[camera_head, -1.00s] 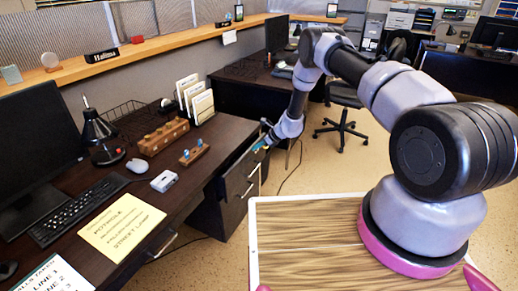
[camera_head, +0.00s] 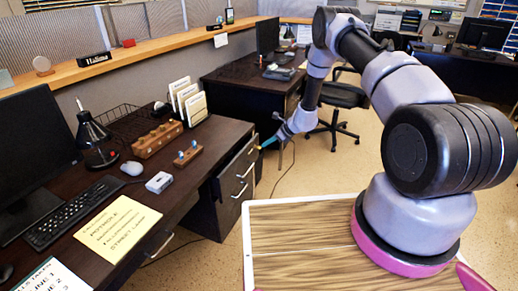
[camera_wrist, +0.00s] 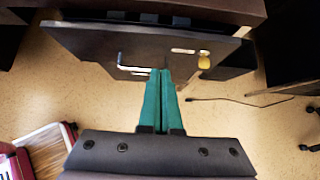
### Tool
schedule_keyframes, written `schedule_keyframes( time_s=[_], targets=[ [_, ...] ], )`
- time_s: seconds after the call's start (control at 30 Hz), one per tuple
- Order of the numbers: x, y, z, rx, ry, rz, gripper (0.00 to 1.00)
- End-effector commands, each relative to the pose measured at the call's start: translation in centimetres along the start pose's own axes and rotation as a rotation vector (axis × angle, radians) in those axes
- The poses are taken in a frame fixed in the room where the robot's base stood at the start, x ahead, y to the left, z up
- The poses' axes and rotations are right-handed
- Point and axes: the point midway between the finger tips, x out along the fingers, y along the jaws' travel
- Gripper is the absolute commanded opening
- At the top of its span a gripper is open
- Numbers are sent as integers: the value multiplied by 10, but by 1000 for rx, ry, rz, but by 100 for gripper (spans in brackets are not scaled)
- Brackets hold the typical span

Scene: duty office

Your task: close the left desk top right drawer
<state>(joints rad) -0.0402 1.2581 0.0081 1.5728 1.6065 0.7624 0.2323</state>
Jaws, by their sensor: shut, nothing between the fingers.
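The left desk's top right drawer (camera_head: 239,164) is at the right end of the near dark desk. Its dark front with a metal handle appears to stand slightly out from the desk. In the wrist view, the drawer front (camera_wrist: 90,44) lies across the upper middle, with a dark gap behind its top edge. My gripper (camera_head: 262,146) is in front of the drawer face, near its right end. Its teal fingers are together and empty, and their tips (camera_wrist: 161,71) point at the drawer front. Whether they touch it is unclear.
A lower drawer (camera_head: 236,191) sits beneath. A second desk (camera_head: 250,80) and an office chair (camera_head: 338,97) stand beyond. Open floor (camera_head: 300,170) lies right of the drawers.

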Motion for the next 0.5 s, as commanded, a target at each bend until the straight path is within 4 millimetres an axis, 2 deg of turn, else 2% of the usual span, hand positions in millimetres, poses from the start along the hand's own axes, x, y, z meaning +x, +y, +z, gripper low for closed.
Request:
schedule_keyframes(
  time_s=[0.1, 0.23, 0.3, 0.37, 0.5],
  targets=[
    [-18, -1, 0, 1, 0, -1, 0],
    [-27, 0, -1, 0, -1, 1, 0],
    [-26, 6, -8, 1, -14, 15, 0],
    [-20, 16, -21, -3, -41, 43, 0],
    [2, 61, -61, -16, -192, 128, 0]
  ],
)
